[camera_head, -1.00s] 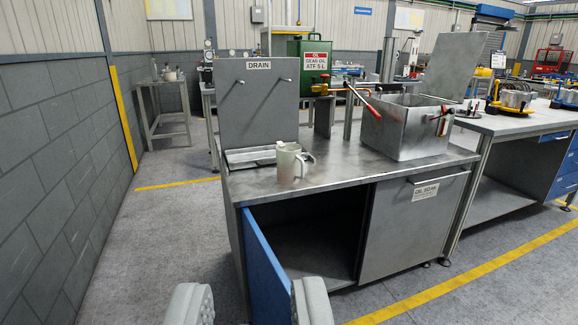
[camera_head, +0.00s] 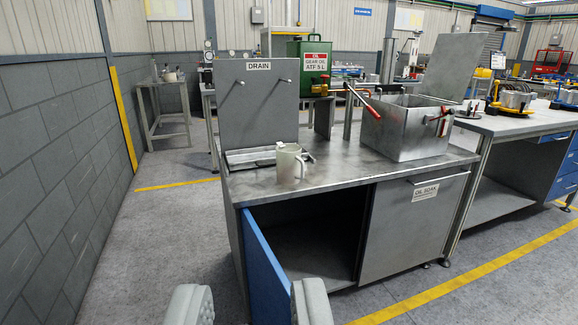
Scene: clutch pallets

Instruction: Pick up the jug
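The jug (camera_head: 290,167) is a pale grey, upright vessel with a handle on its right side. It stands on the metal bench top (camera_head: 340,182), near the front left, just in front of the drain tray. My gripper (camera_head: 248,303) shows at the bottom edge as two pale, ribbed fingers set wide apart. It is open with nothing between the fingers. It is in front of the bench and apart from the jug, which appears above and beyond it.
A blue cabinet door (camera_head: 265,268) hangs open toward me below the jug. The drain panel (camera_head: 258,108) rises behind the drain tray (camera_head: 250,157). A metal box (camera_head: 405,135) with its lid up and red-handled levers stands right of the jug. Bench top between them is clear.

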